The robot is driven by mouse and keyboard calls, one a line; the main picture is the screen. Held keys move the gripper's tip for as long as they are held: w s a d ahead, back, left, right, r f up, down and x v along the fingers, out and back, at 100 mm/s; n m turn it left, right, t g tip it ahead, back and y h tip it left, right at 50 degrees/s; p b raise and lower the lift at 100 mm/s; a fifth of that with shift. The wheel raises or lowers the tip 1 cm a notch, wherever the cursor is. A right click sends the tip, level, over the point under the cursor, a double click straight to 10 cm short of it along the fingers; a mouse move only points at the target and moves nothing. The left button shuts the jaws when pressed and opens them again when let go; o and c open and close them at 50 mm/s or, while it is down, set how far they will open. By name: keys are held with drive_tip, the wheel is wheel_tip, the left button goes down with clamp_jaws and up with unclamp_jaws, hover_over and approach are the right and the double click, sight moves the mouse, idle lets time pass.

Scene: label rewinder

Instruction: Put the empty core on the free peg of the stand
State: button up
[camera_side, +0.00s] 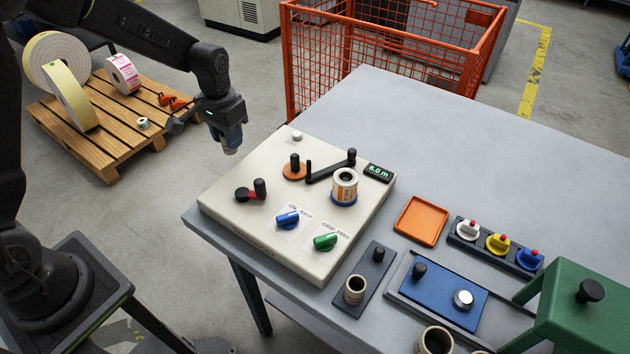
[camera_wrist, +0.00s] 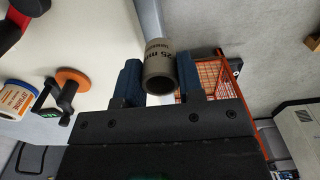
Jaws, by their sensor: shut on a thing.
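My gripper (camera_side: 230,140) hangs in the air past the left edge of the rewinder panel. In the wrist view its blue jaws (camera_wrist: 160,82) are shut on a short grey-brown core (camera_wrist: 158,58) with dark lettering and no labels on it. In the side view the core (camera_side: 231,152) barely shows below the jaws. A narrow dark stand (camera_side: 367,272) lies on the table's front part. A tan core (camera_side: 355,290) sits at its near end, and a bare black peg (camera_side: 378,254) stands at its far end. My gripper is well away from the stand.
The cream rewinder panel (camera_side: 250,205) carries a label roll (camera_side: 345,186), black posts and knobs, between my gripper and the stand. A blue fixture (camera_side: 440,292), orange tray (camera_side: 421,221) and green press (camera_side: 585,300) stand right of the stand. The table's far part is clear.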

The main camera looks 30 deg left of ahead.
drive_tip(key=shift+r, duration=0.1)
wheel_tip(320, 180, up, 11)
hover_over(380, 250)
wheel_tip(380, 250, down, 4)
drive_tip(key=f, duration=0.1)
drive_tip(key=shift+f, duration=5.55)
drive_tip(key=shift+r, duration=0.1)
